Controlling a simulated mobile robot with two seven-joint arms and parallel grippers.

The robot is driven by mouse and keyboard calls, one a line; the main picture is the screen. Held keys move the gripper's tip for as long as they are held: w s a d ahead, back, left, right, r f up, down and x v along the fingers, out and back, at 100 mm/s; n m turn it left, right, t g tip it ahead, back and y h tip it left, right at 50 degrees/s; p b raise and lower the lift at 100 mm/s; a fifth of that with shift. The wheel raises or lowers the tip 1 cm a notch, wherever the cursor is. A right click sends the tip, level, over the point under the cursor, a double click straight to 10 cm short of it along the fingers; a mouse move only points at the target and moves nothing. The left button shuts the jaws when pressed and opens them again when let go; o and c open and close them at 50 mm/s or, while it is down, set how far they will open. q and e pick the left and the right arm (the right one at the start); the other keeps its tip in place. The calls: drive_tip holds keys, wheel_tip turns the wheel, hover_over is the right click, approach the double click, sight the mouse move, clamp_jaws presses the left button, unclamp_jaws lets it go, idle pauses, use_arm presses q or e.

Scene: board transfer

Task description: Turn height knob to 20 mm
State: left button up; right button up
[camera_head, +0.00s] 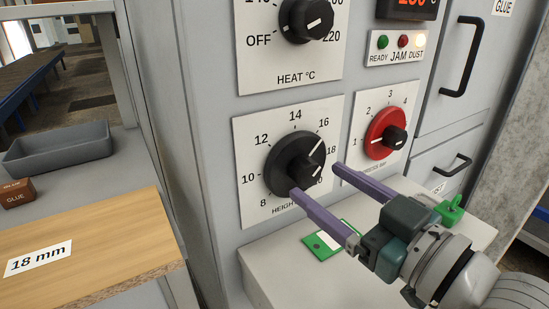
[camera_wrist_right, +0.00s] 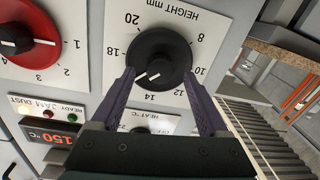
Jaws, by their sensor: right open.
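The black height knob (camera_head: 290,160) sits on a white dial plate marked from 8 upward, on the front of the grey machine. Its white pointer line points near 16. In the right wrist view the same knob (camera_wrist_right: 158,52) shows upside down, with the 20 mark at its upper left. My right gripper (camera_head: 315,180) is open, its two purple fingers pointing at the knob. In the right wrist view its fingertips (camera_wrist_right: 160,74) lie on either side of the knob's grip; I cannot tell whether they touch. In the head view the fingers partly hide the 20 mark. My left gripper is not in view.
A red knob (camera_head: 384,131) is close right of the height dial, and the heat knob (camera_head: 306,18) is above. A ledge (camera_head: 285,263) with a green card (camera_head: 322,243) lies below. A board labelled 18 mm (camera_head: 110,240) and a grey tray (camera_head: 60,148) are left.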

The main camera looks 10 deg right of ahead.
drive_tip(key=shift+x, duration=1.1)
clamp_jaws()
